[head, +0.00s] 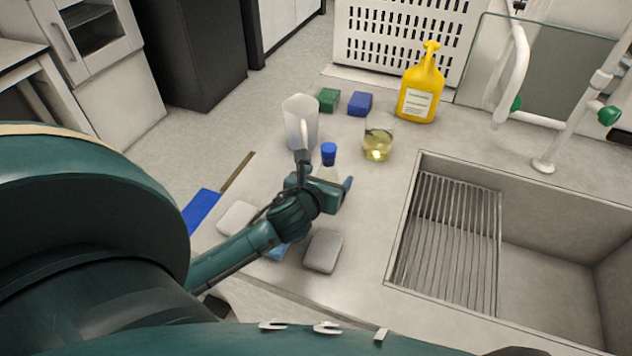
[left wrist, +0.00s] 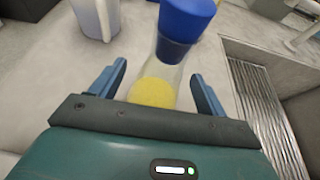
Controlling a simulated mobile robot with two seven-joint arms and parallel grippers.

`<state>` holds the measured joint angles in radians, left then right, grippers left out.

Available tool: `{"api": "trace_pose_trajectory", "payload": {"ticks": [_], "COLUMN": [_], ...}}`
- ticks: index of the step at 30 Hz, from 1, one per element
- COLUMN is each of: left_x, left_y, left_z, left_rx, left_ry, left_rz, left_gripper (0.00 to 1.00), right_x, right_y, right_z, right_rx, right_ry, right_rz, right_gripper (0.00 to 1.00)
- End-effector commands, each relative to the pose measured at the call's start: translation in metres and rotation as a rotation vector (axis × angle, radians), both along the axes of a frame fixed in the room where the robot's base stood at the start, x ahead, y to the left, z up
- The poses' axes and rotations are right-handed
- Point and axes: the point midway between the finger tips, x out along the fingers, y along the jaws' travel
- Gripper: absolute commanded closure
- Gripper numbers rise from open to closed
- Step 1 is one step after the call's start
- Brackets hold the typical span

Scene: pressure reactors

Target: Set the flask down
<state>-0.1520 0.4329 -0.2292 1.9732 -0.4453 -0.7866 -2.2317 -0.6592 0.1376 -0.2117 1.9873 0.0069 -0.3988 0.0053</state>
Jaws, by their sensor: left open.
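The flask (head: 328,172) is clear with a blue cap and stands upright on the grey counter (head: 365,215). Its lower part is hidden behind my left gripper (head: 329,178) in the head view. In the left wrist view the flask (left wrist: 157,84) holds yellow contents and is between the two blue fingers of my left gripper (left wrist: 160,72). The fingers are wide open, with a visible gap on each side of the flask. My right gripper is not in view.
A white jug (head: 300,120) stands close behind the flask. A beaker with yellow liquid (head: 378,140), a yellow bottle (head: 421,88), and green (head: 328,98) and blue (head: 360,103) blocks are farther back. A sink (head: 412,175) lies right. Grey pads (head: 323,250) lie in front.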

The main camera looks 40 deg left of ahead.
Motion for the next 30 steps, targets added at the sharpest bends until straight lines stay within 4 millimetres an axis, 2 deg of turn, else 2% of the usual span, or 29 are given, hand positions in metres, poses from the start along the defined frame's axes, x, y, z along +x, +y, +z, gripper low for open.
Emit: {"api": "trace_pose_trajectory", "payload": {"ticks": [1, 6, 12, 18, 30], "left_x": [-0.012, -0.046, -0.073, -0.082, -0.082], "left_y": [-0.003, -0.011, -0.017, -0.019, -0.019], "left_z": [0.004, 0.018, 0.03, 0.035, 0.035], "left_rx": [0.0, 0.001, 0.0, 0.0, 0.0], "left_ry": [0.002, 0.002, 0.001, 0.0, 0.0], "left_rz": [-0.004, -0.003, -0.001, 0.0, 0.0], "left_gripper": [0.25, 0.25, 0.25, 0.25, 0.25], "right_x": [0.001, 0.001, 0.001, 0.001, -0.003], "right_y": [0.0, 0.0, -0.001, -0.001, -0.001], "right_z": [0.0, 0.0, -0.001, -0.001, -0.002], "right_rx": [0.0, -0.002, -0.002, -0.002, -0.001], "right_ry": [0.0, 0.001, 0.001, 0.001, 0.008], "right_rz": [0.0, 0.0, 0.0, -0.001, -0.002], "right_gripper": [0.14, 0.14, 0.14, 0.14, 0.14]}}
